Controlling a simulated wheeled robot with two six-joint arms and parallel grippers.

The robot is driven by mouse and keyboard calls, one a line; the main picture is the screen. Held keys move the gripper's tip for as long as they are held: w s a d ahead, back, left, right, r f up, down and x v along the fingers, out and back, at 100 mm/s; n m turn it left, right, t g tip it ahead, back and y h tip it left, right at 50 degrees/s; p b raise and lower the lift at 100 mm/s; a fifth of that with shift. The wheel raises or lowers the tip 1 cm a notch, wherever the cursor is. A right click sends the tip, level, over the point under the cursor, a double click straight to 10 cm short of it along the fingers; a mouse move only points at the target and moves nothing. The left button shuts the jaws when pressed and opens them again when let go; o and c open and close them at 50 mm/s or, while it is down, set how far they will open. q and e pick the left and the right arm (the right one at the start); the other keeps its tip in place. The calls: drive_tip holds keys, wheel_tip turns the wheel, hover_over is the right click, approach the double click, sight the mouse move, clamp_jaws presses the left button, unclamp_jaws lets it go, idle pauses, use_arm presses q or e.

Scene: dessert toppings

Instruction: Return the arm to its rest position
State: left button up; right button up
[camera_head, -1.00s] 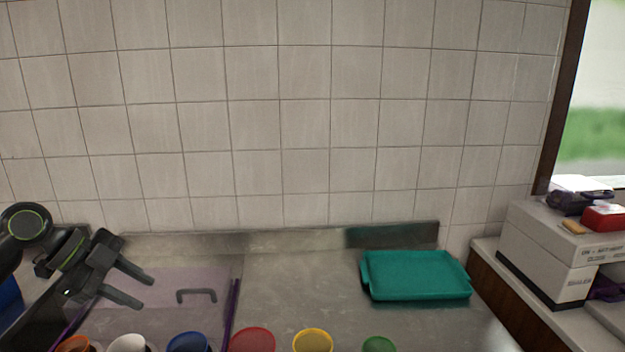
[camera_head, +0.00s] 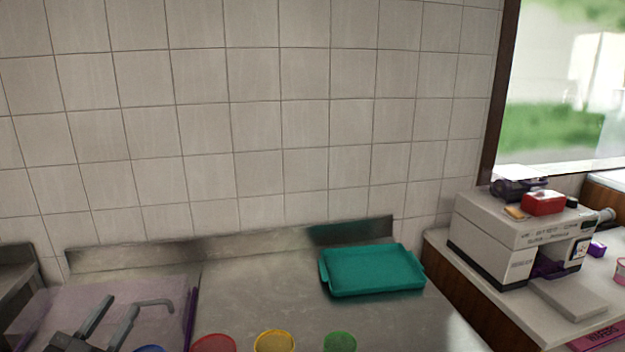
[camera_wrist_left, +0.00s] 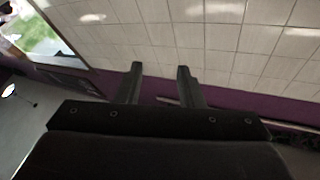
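My left gripper (camera_head: 120,308) is low at the left of the head view, over the see-through purple-edged panel (camera_head: 60,308). Its two dark fingers are apart with nothing between them. The left wrist view also shows this left gripper (camera_wrist_left: 158,70) open and empty, with tiled wall beyond the fingertips. A grey handle (camera_head: 158,303) on the panel shows close beside the fingers in the picture; I cannot tell whether they touch. My right gripper is in neither view.
Red (camera_head: 213,343), yellow (camera_head: 275,341) and green (camera_head: 340,342) round containers line the bottom edge, with a blue one partly cut off. A teal tray (camera_head: 372,290) lies at the back right of the steel counter. A boxy machine (camera_head: 515,235) stands farther right. The middle counter is clear.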

use_arm(q)
drive_tip(key=s+a+f+n+g+y, duration=0.1)
drive_tip(key=s+f+n+g+y, duration=0.3)
drive_tip(key=s+f+g, duration=0.5)
drive_tip(key=s+a+f+n+g+y, duration=0.2)
drive_tip(key=s+f+n+g+y, duration=0.4)
drive_tip(key=f, duration=0.7)
drive_tip(key=s+d+f+m+g+h, duration=0.1)
drive_tip(key=s+d+f+m+h, duration=0.15)
drive_tip(key=s, duration=0.35)
drive_tip(key=s+d+f+m+g+h, duration=0.1)
drive_tip(key=s+d+f+g, duration=0.15)
drive_tip(key=s, duration=0.35)
wheel_tip(320, 180, down, 24)
drive_tip(key=s+f+g, duration=0.1)
drive_tip(key=s+f, duration=1.4)
drive_tip(key=f, duration=0.1)
drive_tip(key=shift+s+d+f+g+h, duration=0.15)
drive_tip(key=shift+d+f+g+h, duration=0.05)
drive_tip(key=shift+f+g+h, duration=0.2)
